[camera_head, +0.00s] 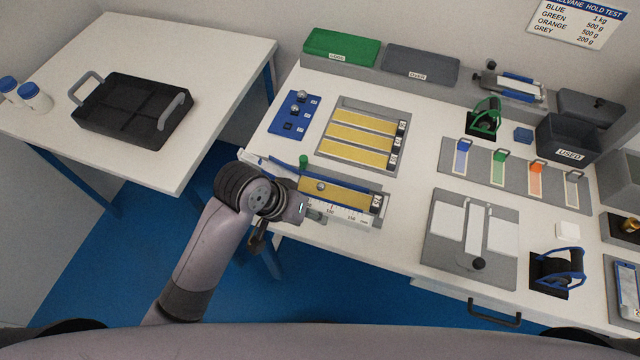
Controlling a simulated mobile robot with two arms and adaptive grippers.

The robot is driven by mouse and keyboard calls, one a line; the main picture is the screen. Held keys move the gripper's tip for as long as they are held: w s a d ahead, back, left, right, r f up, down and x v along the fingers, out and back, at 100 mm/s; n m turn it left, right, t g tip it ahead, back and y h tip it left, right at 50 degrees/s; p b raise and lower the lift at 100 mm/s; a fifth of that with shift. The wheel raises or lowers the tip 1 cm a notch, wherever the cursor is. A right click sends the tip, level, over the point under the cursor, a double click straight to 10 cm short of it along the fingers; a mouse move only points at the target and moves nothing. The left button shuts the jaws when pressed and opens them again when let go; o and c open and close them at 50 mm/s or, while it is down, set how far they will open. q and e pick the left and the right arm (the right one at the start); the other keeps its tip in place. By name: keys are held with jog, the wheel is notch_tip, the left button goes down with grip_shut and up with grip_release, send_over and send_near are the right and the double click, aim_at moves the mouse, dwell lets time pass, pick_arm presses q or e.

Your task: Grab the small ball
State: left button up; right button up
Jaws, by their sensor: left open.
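A small silver ball (320,186) rests on the left part of a yellow strip (345,197) in a ruled tester at the front edge of the table. Silver balls (303,95) also sit in a blue holder (288,117) at the back left, whose lowest spot looks dark and empty. My left gripper (312,212) is low beside the front left end of the tester, just below the ball in the picture. It is open; its fingers are small and partly hidden by its own body. I see nothing between them. My right gripper is out of view.
Yellow strips lie in a grey tray (345,104) behind the tester. A grey plate device (431,230) and coloured tags stand to the right. Green (341,45) and grey boxes line the back. A black tray (104,112) is on the left table, across a floor gap.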

pick_arm(q)
jog(key=w+d+r+m+g, duration=0.1)
jog(key=w+d+r+g, duration=0.1)
jog(key=w+d+r, duration=0.5)
notch_tip(320, 180, up, 8)
jog(key=y, duration=0.5)
send_over(321, 185)
jog(key=shift+n+g, duration=0.3)
jog(key=f+p, duration=0.1)
jog(key=f, duration=1)
jog(key=shift+a+f+p, duration=0.2)
jog(key=shift+p, duration=0.2)
jog(key=shift+d+f+p, duration=0.15)
jog(key=shift+f+p, duration=0.55)
jog(key=shift+f, duration=2.05)
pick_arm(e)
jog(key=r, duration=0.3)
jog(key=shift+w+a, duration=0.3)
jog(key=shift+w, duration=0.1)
pick_arm(q)
jog(key=shift+c, duration=0.2)
grip_shut()
